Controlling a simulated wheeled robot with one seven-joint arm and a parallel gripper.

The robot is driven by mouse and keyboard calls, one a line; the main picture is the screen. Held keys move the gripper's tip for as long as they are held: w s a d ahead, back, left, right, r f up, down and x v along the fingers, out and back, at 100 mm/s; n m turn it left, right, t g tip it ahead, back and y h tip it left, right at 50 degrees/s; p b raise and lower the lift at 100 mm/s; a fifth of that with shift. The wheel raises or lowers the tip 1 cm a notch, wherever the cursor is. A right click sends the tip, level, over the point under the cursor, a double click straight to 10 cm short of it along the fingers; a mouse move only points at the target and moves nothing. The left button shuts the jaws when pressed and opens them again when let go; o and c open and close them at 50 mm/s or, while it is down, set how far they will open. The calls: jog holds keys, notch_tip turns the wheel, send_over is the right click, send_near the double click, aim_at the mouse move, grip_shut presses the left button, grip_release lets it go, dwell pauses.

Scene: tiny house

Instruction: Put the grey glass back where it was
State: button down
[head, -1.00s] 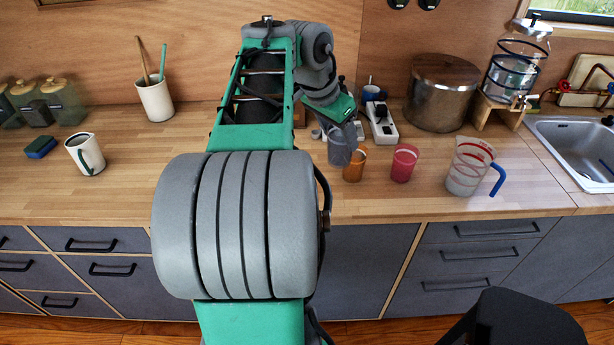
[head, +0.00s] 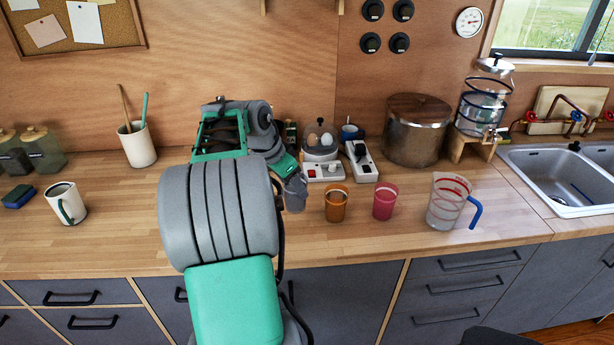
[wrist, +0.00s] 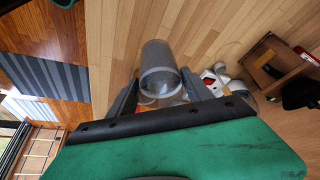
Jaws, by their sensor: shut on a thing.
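My gripper (head: 292,181) is shut on the grey glass (head: 295,196). In the wrist view the grey glass (wrist: 158,62) sits between the two fingers of my gripper (wrist: 160,92). In the head view the glass is at the left end of a row, left of an orange glass (head: 336,205) and a pink glass (head: 384,203). It looks upright and apart from the orange glass. I cannot tell whether its base touches the wooden counter (head: 330,244). My arm and gripper hide part of it.
An egg cooker (head: 320,150) and a power strip (head: 361,162) stand behind the glasses. A measuring jug (head: 447,203) stands right of the pink glass, with a large pot (head: 417,135) behind. A white mug (head: 66,203) is far left. The counter front strip is clear.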

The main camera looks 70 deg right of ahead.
aim_at(287, 197)
jog(key=shift+w+d+f, duration=0.2)
jog(key=shift+w+f, duration=0.45)
jog(key=shift+f, duration=0.05)
jog(key=f, duration=0.1)
jog(key=f+p, duration=0.1)
jog(key=f, duration=0.1)
jog(key=shift+w, duration=0.35)
jog(key=shift+f, duration=0.45)
jog(key=shift+f, duration=0.15)
jog(key=shift+c, duration=2.2)
grip_release()
